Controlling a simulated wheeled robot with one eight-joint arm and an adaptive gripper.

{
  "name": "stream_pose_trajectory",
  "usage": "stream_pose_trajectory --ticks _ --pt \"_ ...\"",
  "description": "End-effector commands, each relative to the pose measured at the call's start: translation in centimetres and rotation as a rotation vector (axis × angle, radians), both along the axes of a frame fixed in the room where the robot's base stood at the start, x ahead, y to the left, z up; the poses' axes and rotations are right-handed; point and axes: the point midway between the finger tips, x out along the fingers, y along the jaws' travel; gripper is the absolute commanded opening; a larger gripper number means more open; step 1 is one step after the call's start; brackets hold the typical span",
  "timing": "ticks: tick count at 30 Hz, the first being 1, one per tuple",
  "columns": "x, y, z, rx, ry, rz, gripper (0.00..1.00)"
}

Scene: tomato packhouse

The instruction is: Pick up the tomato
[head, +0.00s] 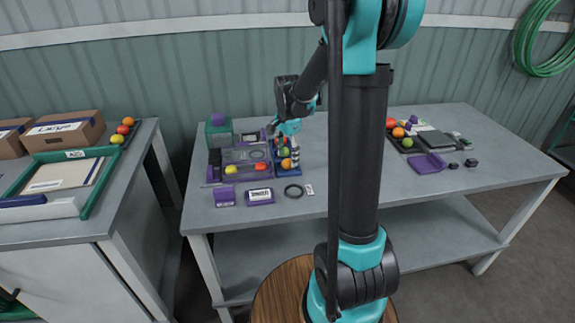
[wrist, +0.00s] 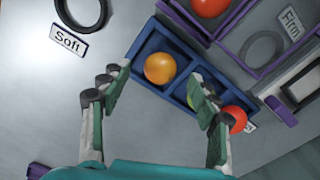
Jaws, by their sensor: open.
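A blue compartment tray (wrist: 146,45) holds a row of tomatoes in the wrist view. An orange tomato (wrist: 160,68) sits in its near-left compartment. A green-yellow tomato (wrist: 198,90) is in the middle, partly hidden behind my right finger. A red tomato (wrist: 236,118) is at the far end, also partly covered by that finger. My gripper (wrist: 168,90) is open and empty, its fingers spread on either side of the orange and green tomatoes' area. In the head view, my gripper (head: 287,128) is over the far part of the blue tray, and the orange tomato (head: 286,163) shows at its near end.
A purple tray (head: 244,178) with a yellow (head: 231,170) and a red tomato (head: 260,166) adjoins on the left. A black ring (head: 293,191) and the Soft label (wrist: 68,42) lie in front. Another tomato tray (head: 405,148) stands farther right. The table's middle is partly hidden by my arm.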

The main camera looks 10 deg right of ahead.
Motion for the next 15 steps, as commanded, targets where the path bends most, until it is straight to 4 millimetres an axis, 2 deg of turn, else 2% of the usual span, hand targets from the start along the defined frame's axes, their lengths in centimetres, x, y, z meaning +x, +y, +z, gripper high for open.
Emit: stream_pose_trajectory --ticks 4,12,13,15 --pt "0.1 0.0 -1.5 0.000 0.000 0.000 0.61" --pt "0.0 0.0 -1.9 0.000 0.000 0.000 0.61" --pt "0.0 0.0 -1.9 0.000 0.000 0.000 0.60" --pt "0.0 0.0 -1.9 0.000 0.000 0.000 0.52"
